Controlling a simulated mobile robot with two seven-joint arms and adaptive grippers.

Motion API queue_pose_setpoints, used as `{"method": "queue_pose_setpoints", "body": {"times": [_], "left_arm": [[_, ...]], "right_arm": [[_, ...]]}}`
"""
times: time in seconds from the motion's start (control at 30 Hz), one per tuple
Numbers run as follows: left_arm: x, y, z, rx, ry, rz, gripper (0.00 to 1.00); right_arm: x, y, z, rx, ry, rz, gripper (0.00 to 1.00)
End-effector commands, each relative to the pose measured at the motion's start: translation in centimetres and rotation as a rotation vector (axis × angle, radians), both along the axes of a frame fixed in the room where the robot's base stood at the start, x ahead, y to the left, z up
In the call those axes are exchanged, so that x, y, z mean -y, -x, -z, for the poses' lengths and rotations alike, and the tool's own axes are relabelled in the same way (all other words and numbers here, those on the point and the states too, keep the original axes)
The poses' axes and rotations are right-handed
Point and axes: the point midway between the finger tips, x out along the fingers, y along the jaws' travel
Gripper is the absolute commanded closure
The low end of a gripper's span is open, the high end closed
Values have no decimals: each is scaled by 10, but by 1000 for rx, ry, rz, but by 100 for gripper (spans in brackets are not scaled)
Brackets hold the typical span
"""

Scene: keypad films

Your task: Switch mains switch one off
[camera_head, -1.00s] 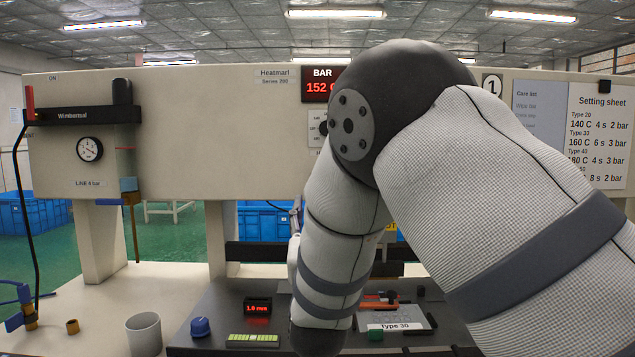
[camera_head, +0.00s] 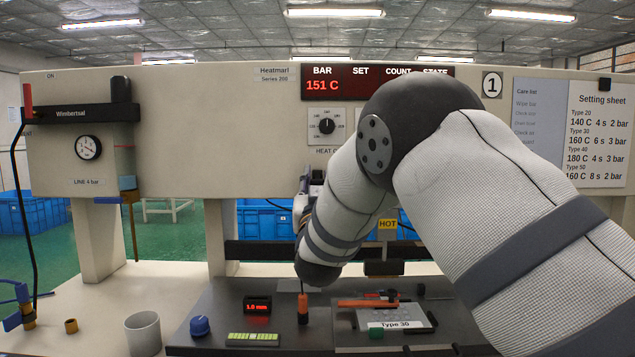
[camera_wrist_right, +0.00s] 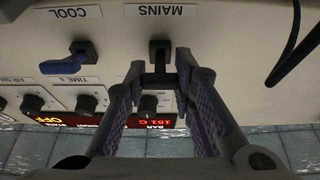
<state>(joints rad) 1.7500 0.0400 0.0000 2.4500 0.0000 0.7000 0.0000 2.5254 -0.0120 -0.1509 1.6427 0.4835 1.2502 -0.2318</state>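The mains switch (camera_wrist_right: 160,50) is black and sits under the MAINS label on the cream panel, upside down in the right wrist view. My right gripper (camera_wrist_right: 160,72) is at it, with its fingers apart on either side of the dark switch handle. Whether a finger touches the handle is unclear. In the head view my right gripper (camera_head: 303,188) shows only in part at the panel's lower edge, and my right arm covers much of the panel there. My left gripper is not in view.
The blue-handled COOL switch (camera_wrist_right: 66,67) is beside the mains switch. A heat knob (camera_head: 327,126) sits beneath the red display (camera_head: 378,82), which reads 151 C. A dark bench plate (camera_head: 240,290) below carries a blue knob (camera_head: 199,326) and an upright orange-and-black tool (camera_head: 303,309).

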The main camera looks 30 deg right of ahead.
Motion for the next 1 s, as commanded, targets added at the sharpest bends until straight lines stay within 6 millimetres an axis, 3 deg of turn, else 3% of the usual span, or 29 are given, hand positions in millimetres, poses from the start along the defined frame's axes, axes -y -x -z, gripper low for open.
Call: {"method": "queue_pose_setpoints", "body": {"times": [0.17,0.37,0.77,0.8,0.83,0.87,1.0], "left_arm": [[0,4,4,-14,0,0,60],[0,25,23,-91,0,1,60],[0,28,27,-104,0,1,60],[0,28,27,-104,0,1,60],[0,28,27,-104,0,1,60],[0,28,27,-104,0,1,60],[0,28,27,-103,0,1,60]], "right_arm": [[1,-2,7,27,21,2,100],[2,-8,24,216,144,0,100],[3,-4,16,299,185,0,100],[3,-4,16,299,185,0,68],[3,-4,16,299,185,0,61],[3,-4,16,299,185,0,55],[3,-4,15,300,185,1,55]]}}
